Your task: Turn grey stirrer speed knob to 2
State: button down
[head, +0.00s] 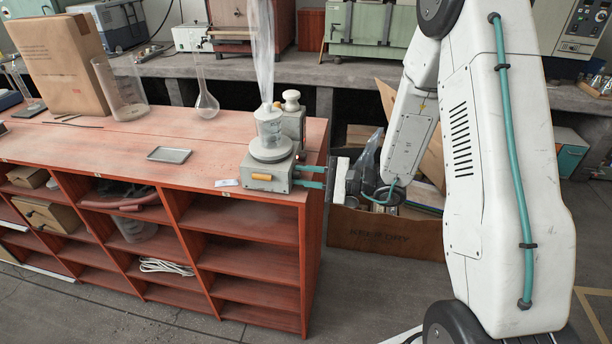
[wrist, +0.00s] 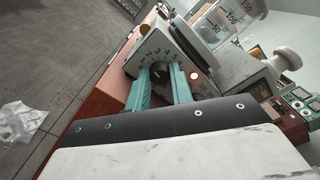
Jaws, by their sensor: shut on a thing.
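The grey stirrer (head: 266,181) stands at the right end of the red bench, with a glass beaker (head: 269,128) on its round top plate. In the wrist view its front panel (wrist: 151,50) shows printed numbers around a dark speed knob (wrist: 160,69). My gripper (head: 298,176) comes from the right, with its two teal fingers at the panel. In the wrist view the fingers of my gripper (wrist: 161,76) are closed on the knob, one on each side. The knob's pointer is too small to read. The knob cannot be made out in the head view.
A red lamp (wrist: 193,75) glows beside the knob. A white-capped post (head: 291,101) stands behind the beaker. A small grey tray (head: 169,154), a round flask (head: 206,103) and a cardboard box (head: 62,65) are on the bench. The bench top between tray and stirrer is mostly clear.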

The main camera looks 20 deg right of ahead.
jog(key=shift+m, duration=0.6)
